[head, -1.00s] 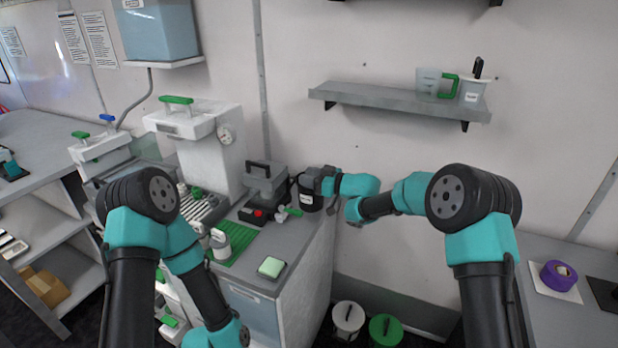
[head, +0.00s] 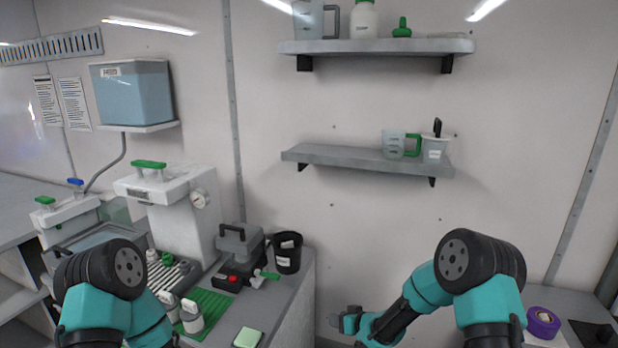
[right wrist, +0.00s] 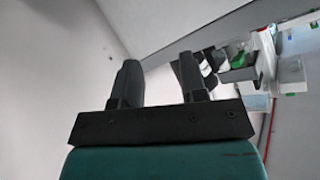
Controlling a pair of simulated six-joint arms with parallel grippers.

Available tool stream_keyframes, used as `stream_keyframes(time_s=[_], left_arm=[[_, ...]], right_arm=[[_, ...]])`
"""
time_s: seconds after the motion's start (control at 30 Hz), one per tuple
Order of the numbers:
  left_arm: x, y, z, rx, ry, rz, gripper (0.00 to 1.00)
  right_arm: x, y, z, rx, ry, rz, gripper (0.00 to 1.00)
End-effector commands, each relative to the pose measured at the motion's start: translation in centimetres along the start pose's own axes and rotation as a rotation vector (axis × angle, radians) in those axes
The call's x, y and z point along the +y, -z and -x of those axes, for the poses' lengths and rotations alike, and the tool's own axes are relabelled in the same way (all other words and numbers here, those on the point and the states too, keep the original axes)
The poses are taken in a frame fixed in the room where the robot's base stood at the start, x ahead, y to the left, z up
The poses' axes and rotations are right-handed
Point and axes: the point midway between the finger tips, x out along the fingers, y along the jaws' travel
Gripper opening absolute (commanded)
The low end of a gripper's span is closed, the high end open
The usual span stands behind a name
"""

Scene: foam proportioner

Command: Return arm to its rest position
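My right arm (head: 395,318) reaches from the right toward the gap beside the counter. Its gripper (head: 340,320) is in free air, right of the counter end and below the lower shelf. In the right wrist view the two dark fingers (right wrist: 158,80) stand apart with nothing between them. The black bin (head: 287,252) stands on the counter's far right corner, apart from the gripper. My left arm (head: 110,300) shows at the lower left; its gripper is outside the view.
The counter (head: 290,315) holds a white press machine (head: 175,215), a grey device with a red button (head: 238,250), a green mat (head: 212,308) and a green sponge (head: 247,338). The lower wall shelf (head: 340,157) holds a measuring jug (head: 394,144) and a cup (head: 433,150). Purple tape (head: 542,322) lies at right.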

Motion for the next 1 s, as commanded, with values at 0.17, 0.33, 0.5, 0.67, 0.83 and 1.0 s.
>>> stream_keyframes(time_s=[0.17, 0.33, 0.5, 0.67, 0.83, 1.0], left_arm=[[0.0, 0.0, 0.0, 0.0, 0.0, 0.0, 0.75], [0.0, 0.0, 0.0, 0.0, 0.0, 0.0, 0.75], [0.0, 0.0, 0.0, 0.0, 0.0, 0.0, 0.75], [0.0, 0.0, 0.0, 0.0, 0.0, 0.0, 0.75], [0.0, 0.0, 0.0, 0.0, 0.0, 0.0, 0.75], [0.0, 0.0, 0.0, 0.0, 0.0, 0.0, 0.75]], right_arm=[[2.2, -9.6, 4.8, -0.181, -0.134, -0.162, 0.39], [2.2, -18.1, 10.3, -0.362, -0.238, -0.311, 0.39], [0.4, -25.4, 16.6, -0.547, -0.321, -0.459, 0.39], [-1.7, -29.6, 21.1, -0.671, -0.364, -0.557, 0.39], [-2.5, -30.8, 22.7, -0.713, -0.376, -0.59, 0.39], [-2.5, -30.8, 22.6, -0.712, -0.376, -0.59, 0.39]])
